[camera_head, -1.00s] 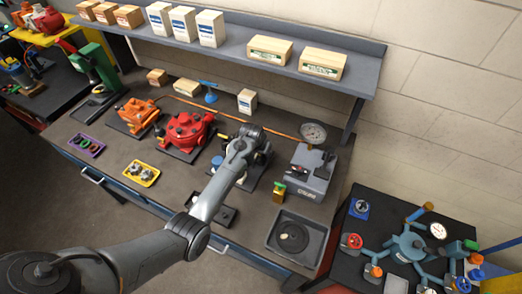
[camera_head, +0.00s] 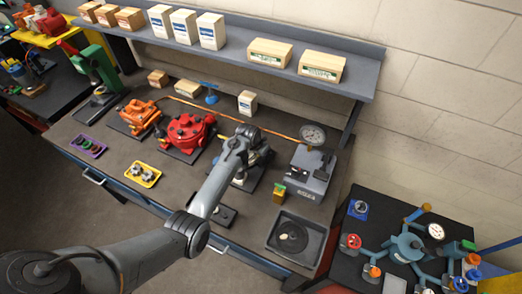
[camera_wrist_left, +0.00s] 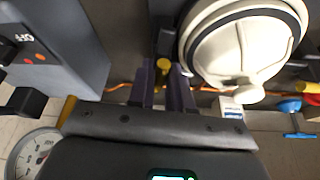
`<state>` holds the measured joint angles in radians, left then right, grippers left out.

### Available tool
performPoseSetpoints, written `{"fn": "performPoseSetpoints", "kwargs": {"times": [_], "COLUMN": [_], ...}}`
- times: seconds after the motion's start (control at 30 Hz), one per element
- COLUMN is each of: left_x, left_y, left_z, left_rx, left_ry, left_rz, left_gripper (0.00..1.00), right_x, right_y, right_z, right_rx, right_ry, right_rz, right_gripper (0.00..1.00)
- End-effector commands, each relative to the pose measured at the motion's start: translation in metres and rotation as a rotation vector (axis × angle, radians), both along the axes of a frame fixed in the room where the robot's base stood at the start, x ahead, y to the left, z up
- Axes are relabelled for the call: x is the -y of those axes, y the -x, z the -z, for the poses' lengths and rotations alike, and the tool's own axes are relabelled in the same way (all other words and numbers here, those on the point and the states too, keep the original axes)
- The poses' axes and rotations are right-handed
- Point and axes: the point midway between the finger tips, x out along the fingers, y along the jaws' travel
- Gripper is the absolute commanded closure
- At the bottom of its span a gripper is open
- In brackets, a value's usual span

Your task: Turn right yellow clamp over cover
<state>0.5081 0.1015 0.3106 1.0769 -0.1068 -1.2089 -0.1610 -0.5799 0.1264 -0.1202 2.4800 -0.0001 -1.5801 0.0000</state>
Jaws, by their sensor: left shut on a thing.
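My left gripper (camera_wrist_left: 165,88) is shut on the yellow clamp (camera_wrist_left: 163,66), which shows as a small yellow end between the dark fingers. The round cream cover (camera_wrist_left: 245,45) with a dark rim lies just right of the fingers in the left wrist view. In the head view my left arm reaches over the cream motor (camera_head: 262,157) and hides most of it. The fingertips and the clamp are hidden there by the wrist. My right gripper is in neither view.
A grey device with a gauge (camera_head: 313,134) stands right of the motor; its side (camera_wrist_left: 60,45) is close left of my fingers. A red motor (camera_head: 187,132) stands to the left. A grey tray (camera_head: 296,240) lies at front right. A shelf (camera_head: 280,62) runs above.

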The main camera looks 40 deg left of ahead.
Motion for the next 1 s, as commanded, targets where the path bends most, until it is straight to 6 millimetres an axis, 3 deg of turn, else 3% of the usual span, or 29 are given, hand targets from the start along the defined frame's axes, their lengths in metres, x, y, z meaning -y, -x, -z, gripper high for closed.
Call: {"fn": "performPoseSetpoints", "kwargs": {"times": [0.2, 0.53, 0.77, 1.0], "left_x": [-0.002, -0.005, -0.006, -0.007], "left_y": [0.0, -0.001, -0.002, -0.003], "left_z": [-0.003, 0.0, 0.002, 0.006], "left_rx": [-0.001, 0.0, 0.0, 0.001], "left_ry": [0.002, 0.0, 0.0, -0.001], "left_rz": [0.192, 0.509, 0.727, 0.955], "left_gripper": [1.0, 1.0, 1.0, 1.0], "right_x": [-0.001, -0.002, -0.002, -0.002], "right_y": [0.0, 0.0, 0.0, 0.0], "right_z": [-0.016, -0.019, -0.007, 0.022], "right_rx": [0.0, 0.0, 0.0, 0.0], "right_ry": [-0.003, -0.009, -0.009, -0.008], "right_rz": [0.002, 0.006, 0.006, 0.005], "right_gripper": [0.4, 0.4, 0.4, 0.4]}}
